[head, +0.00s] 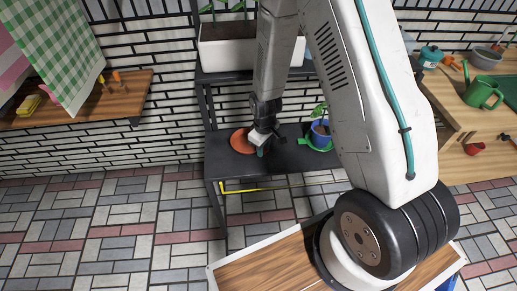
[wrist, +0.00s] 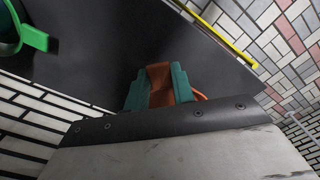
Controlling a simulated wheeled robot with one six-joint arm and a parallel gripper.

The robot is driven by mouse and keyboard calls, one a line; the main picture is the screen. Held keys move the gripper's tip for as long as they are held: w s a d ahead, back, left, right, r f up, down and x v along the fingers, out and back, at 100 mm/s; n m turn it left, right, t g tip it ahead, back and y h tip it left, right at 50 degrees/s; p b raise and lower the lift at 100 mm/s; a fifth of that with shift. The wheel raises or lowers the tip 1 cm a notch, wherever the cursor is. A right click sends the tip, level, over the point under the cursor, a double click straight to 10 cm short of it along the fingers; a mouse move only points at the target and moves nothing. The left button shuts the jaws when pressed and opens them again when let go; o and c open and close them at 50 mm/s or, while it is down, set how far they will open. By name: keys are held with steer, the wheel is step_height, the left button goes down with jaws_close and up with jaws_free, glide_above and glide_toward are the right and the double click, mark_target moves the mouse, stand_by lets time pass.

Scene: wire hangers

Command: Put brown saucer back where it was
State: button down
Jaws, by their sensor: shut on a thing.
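The brown saucer (head: 240,141) is an orange-brown disc over the left part of the black shelf (head: 225,172). My gripper (head: 262,150) is at its right edge, with the fingers pointing down. In the wrist view the green fingertips (wrist: 158,88) are shut on the saucer (wrist: 158,74), and part of its rim shows to the right of them. My gripper hides part of the saucer. I cannot tell whether the saucer touches the shelf or is held just above it.
A blue pot (head: 321,128) with a plant stands on a green saucer (head: 318,144) to the right on the shelf. A white planter (head: 225,46) is on the upper shelf. A yellow strip (head: 250,187) runs below. A wooden bench with a green watering can (head: 482,93) stands at right.

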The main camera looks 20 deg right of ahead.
mark_target(262, 159)
steer(key=f, duration=0.3)
steer(key=shift+w+d+f, duration=0.1)
steer(key=shift+w+f, duration=0.05)
steer(key=shift+w, duration=0.2)
steer(key=shift+f, duration=0.15)
steer(key=shift+f, duration=0.1)
steer(key=c, duration=1.2)
jaws_free()
